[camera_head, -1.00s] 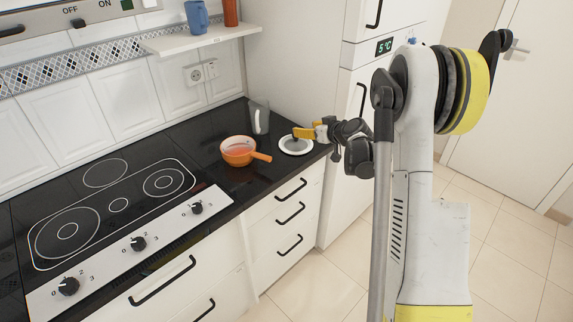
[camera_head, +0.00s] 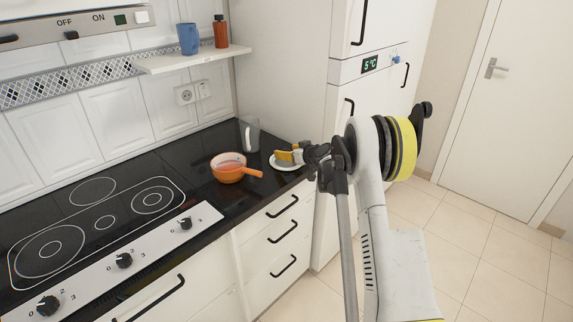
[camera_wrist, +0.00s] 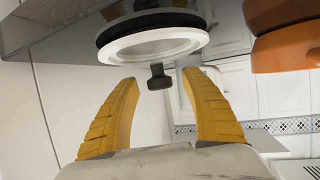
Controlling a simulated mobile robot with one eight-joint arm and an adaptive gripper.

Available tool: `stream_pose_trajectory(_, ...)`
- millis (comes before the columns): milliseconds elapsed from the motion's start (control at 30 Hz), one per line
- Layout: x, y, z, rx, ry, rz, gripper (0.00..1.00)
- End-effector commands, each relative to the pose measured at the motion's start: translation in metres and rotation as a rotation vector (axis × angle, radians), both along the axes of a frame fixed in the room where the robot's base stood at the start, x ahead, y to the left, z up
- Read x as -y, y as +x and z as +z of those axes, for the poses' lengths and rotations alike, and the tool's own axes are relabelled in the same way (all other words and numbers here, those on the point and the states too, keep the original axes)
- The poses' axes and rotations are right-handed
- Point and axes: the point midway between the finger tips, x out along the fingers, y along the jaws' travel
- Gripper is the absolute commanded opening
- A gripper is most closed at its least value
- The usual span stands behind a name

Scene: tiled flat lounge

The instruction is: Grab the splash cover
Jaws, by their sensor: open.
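The splash cover (camera_head: 276,165) appears to be the round white disc lying on the black counter, right of the orange pan. My gripper (camera_head: 289,155) is at the disc and hides part of it in the head view. The wrist view appears upside down. There the white cover (camera_wrist: 175,42) has a dark ring around it and a short dark knob (camera_wrist: 157,78) sticking out of its middle. My two yellow fingers (camera_wrist: 160,76) are apart, one on each side of the knob's end, with gaps showing. The gripper is open and holds nothing.
The orange pan (camera_head: 229,171) stands left of the cover, its handle towards it; it also shows in the wrist view (camera_wrist: 285,45). A clear grey pitcher (camera_head: 250,135) stands behind. The fridge column (camera_head: 300,70) is close on the right. The hob (camera_head: 95,225) is farther left.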

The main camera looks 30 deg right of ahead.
Motion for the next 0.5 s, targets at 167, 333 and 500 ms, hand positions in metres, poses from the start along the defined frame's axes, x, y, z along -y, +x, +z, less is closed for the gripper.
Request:
stream_pose_trajectory(167,-0.0006,0.0037,-0.0008,0.000,0.000,0.000,0.55)
stream_pose_trajectory(333,-0.0004,0.0034,-0.0006,0.000,0.000,0.000,0.32)
stream_pose_trajectory(500,-0.0004,0.0033,-0.0006,0.000,0.001,0.000,0.00)
